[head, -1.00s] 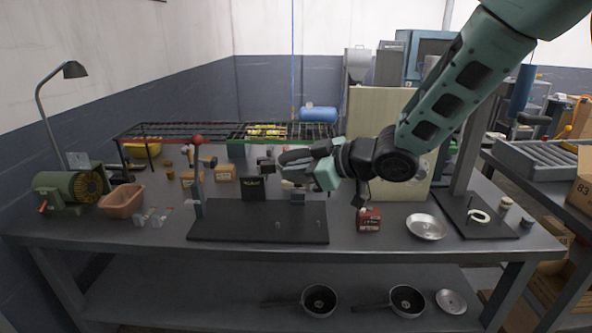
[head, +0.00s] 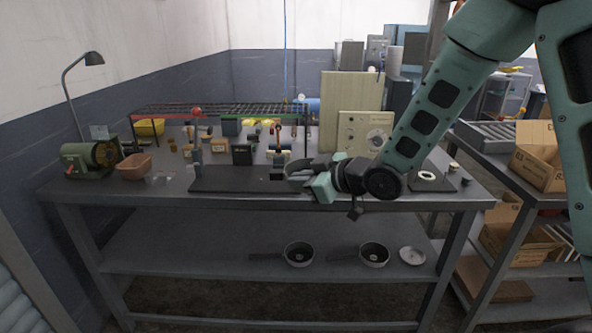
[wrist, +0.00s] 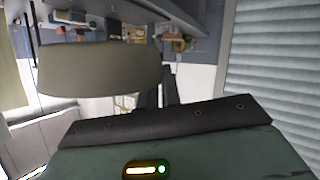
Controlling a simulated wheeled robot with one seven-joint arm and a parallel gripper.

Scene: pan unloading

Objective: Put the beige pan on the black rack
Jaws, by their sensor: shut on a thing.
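A beige pan (wrist: 98,68) fills the upper left of the wrist view, close to the camera; its curved side wall shows. My gripper (wrist: 158,92) is shut on it, though the grip itself is partly hidden.
The bench (head: 110,188) carries a black base plate (head: 222,180), a green motor (head: 88,160), a brown basin (head: 134,166) and several small boxes below the rack. A tall beige panel (head: 350,100) stands behind my arm. Two dark pans (head: 298,255) (head: 373,255) lie on the lower shelf.

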